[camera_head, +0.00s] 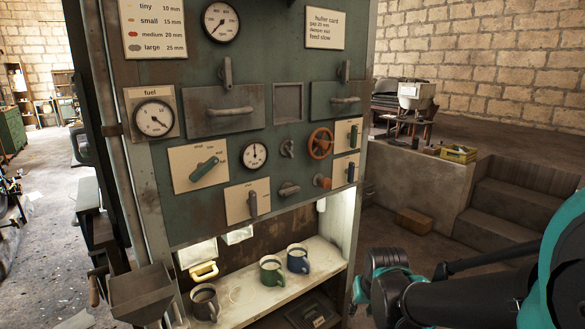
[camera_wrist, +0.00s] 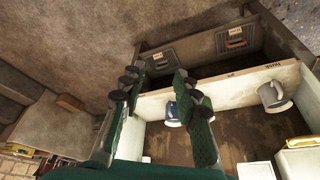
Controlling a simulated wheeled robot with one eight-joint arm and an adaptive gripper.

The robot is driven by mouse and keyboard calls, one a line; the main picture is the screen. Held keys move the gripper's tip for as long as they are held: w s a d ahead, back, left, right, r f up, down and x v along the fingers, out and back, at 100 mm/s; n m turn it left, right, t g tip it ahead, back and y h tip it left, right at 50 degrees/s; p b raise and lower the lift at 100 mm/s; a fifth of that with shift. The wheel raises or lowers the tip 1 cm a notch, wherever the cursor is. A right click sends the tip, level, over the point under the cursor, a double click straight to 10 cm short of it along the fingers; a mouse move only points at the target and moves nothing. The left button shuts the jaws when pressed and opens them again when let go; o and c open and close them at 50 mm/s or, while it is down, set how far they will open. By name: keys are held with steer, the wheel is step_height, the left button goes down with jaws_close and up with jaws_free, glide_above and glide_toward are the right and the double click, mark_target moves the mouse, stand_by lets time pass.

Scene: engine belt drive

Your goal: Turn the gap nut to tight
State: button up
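The green machine panel (camera_head: 225,130) carries several controls. A grey wing-shaped knob (camera_head: 289,188) sits low on it, and another small grey knob (camera_head: 288,148) sits above, left of the orange handwheel (camera_head: 320,143). I cannot tell which of these is the gap nut; no readable label marks one. My gripper (camera_wrist: 158,82) is open in the wrist view, with a clear space between its two green fingers and nothing in it. In the head view my arm is at the lower right, apart from the panel, and the fingertips are not clear there.
A shelf (camera_head: 245,292) under the panel holds several mugs, including a green mug (camera_head: 271,270) and a blue mug (camera_head: 298,258). A pointer lever (camera_head: 204,169) and an orange knob (camera_head: 321,181) also project. Concrete steps (camera_head: 510,205) stand at the right.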

steer(key=shift+w+a+r, duration=0.15)
steer(key=shift+w+a, duration=0.05)
steer(key=shift+w, duration=0.1)
steer(key=shift+c, duration=1.2)
steer(key=w+a+r+y, duration=0.1)
steer(key=w+a+r, duration=0.1)
steer(key=w+a+r+m+y, duration=0.1)
steer(key=w+a+r+y, duration=0.1)
steer(key=w, duration=0.1)
steer(key=w+a+r+g+y, duration=0.1)
steer(key=w+a+r, duration=0.1)
steer(key=shift+w+m, duration=0.15)
steer(key=shift+m, duration=0.25)
jaws_close()
steer(key=y, duration=1.4)
glide_toward(290, 149)
steer(key=a, duration=0.1)
steer(key=w+a, duration=0.1)
steer(key=a, duration=0.1)
steer(key=a+f, duration=0.1)
steer(key=a, duration=0.1)
steer(key=shift+w+a+f, duration=0.1)
steer(key=shift+w+a, duration=0.15)
